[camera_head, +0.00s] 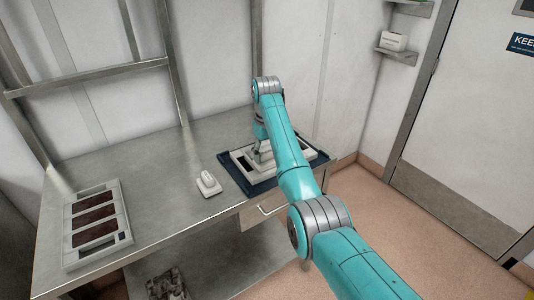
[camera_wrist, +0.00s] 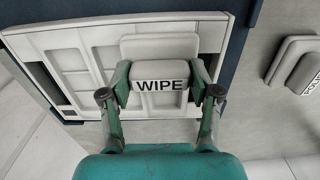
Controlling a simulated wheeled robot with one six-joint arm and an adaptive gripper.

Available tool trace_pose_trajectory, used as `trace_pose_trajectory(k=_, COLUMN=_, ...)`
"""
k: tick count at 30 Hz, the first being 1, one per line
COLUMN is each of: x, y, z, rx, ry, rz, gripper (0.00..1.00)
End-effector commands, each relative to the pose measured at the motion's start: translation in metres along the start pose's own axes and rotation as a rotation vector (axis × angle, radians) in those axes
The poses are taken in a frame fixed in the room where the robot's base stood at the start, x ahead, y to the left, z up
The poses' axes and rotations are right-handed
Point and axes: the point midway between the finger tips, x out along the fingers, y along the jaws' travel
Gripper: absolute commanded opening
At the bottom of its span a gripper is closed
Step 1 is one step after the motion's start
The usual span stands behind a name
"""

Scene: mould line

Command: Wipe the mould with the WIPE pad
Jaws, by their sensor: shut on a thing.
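My gripper (camera_wrist: 160,92) is shut on the handle of the WIPE pad (camera_wrist: 159,46), a light grey block with a black WIPE label in the wrist view. The pad is over the mould (camera_wrist: 75,62), a pale tray with recessed panels; whether it touches the surface I cannot tell. In the head view the mould (camera_head: 241,163) lies on a dark blue mat (camera_head: 231,175) at the right end of the metal table. My arm hides part of the mould and most of the pad there.
A second pad (camera_head: 208,184), its label partly reading POLI in the wrist view (camera_wrist: 300,68), stands on the table left of the mat. A pale tray with dark brown panels (camera_head: 123,219) lies at the table's left end. The table (camera_head: 160,182) is bare between them.

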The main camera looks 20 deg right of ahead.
Motion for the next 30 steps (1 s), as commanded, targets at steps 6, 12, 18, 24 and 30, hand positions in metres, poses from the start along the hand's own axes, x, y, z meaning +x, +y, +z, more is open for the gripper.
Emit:
trace_pose_trajectory(k=6, x=-0.001, y=0.014, z=0.0, rx=0.003, ry=0.0, rz=0.001, gripper=0.34)
trace_pose_trajectory(k=12, x=-0.002, y=0.026, z=0.0, rx=0.003, ry=0.0, rz=0.001, gripper=0.34)
trace_pose_trajectory(k=18, x=-0.002, y=0.029, z=0.0, rx=0.002, ry=0.001, rz=0.001, gripper=0.34)
trace_pose_trajectory(k=24, x=-0.002, y=0.039, z=0.0, rx=0.003, ry=0.001, rz=0.001, gripper=0.34)
trace_pose_trajectory(k=30, x=-0.001, y=0.051, z=0.0, rx=0.003, ry=0.0, rz=0.001, gripper=0.34)
